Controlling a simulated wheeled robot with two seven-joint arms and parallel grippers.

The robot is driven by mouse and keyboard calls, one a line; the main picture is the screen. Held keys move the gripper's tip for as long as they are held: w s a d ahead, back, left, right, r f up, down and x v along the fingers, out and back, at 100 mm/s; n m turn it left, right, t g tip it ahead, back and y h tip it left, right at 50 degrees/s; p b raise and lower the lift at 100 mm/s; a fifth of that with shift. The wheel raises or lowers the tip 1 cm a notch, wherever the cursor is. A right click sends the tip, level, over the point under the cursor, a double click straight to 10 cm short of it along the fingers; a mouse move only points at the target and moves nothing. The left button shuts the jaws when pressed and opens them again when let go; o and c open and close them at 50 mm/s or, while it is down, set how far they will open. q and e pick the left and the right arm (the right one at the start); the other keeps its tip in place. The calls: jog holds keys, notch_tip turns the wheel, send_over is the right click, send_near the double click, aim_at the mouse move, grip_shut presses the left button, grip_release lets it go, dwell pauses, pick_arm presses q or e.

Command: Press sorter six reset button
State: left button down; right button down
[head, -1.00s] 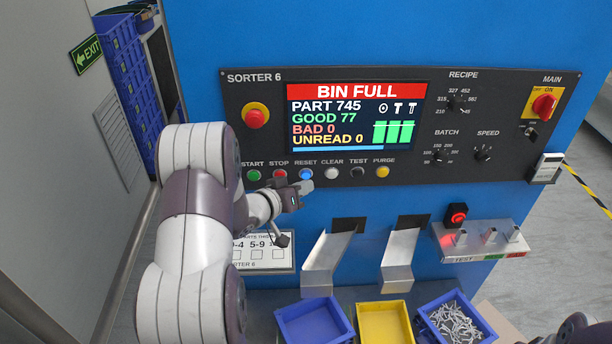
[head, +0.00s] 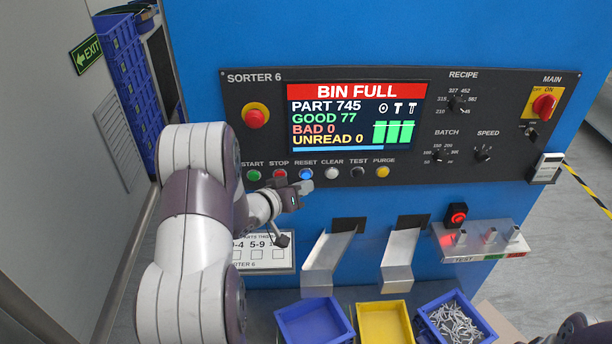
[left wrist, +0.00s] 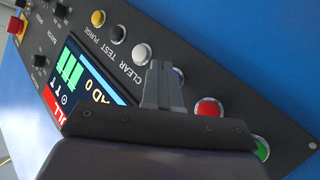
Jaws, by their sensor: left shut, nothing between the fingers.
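The blue RESET button (head: 306,174) sits in the button row under the screen on the SORTER 6 panel (head: 235,90). My left gripper (head: 305,187) is shut and empty, its fingertips just below the RESET button in the head view. In the left wrist view the shut fingers (left wrist: 163,75) stand between the white CLEAR button (left wrist: 141,54) and the red STOP button (left wrist: 208,107), and hide the RESET button. I cannot tell whether the fingertips touch it. The screen (head: 355,115) reads BIN FULL. My right gripper is out of view.
STOP (head: 280,173) and CLEAR (head: 331,172) flank RESET closely. A red emergency button (head: 255,116) is at the panel's upper left. Below are two metal chutes (head: 326,255), a blue bin (head: 313,328), a yellow bin (head: 384,325) and a blue bin of screws (head: 424,334).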

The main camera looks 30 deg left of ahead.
pick_arm(q)
jog(key=shift+w, duration=0.15)
jog(key=shift+w+a, duration=0.2)
jog(key=shift+w, duration=0.05)
jog(key=shift+w+a, duration=0.25)
jog(key=shift+w, duration=0.1)
dwell(0.8)
jog(key=shift+s+d, duration=0.1)
jog(key=shift+s, duration=0.05)
jog(key=shift+s+d+p, duration=0.3)
jog(key=shift+s+d, duration=0.05)
jog(key=shift+s, duration=0.25)
jog(key=s+d, duration=0.1)
jog(key=s, duration=0.1)
jog(key=s+d, duration=0.1)
jog(key=s, duration=0.1)
jog(key=shift+s+d+p, duration=0.1)
jog(key=shift+d+p, duration=0.2)
jog(key=shift+p, duration=0.05)
dwell(0.7)
